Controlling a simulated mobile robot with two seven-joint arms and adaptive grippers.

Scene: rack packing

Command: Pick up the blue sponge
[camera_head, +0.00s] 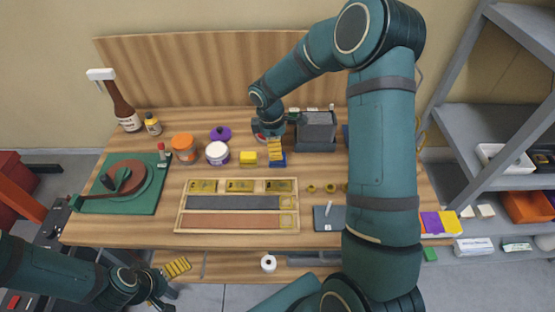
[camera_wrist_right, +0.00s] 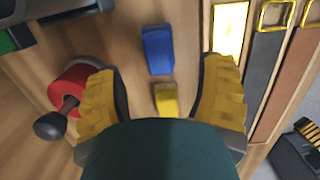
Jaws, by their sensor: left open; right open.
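The blue sponge (camera_wrist_right: 157,49) lies on the table, and in the head view part of it (camera_head: 278,162) shows just below my right gripper (camera_head: 275,150). A yellow block (camera_wrist_right: 166,99) lies beside it, also visible in the head view (camera_head: 248,158). My right gripper (camera_wrist_right: 162,78) is open and points down above the table. In the right wrist view the blue sponge shows between and slightly beyond its yellow fingertips, with nothing gripped. My left gripper (camera_head: 170,284) is open and empty, low at the table's front left edge.
A wooden tray (camera_head: 179,218) with strips lies in front of the sponge. Jars (camera_head: 217,153), an orange-lidded jar (camera_head: 184,148) and a purple object (camera_head: 221,133) stand left. A grey box (camera_head: 317,131) stands right. A red knobbed object (camera_wrist_right: 75,88) is near one finger.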

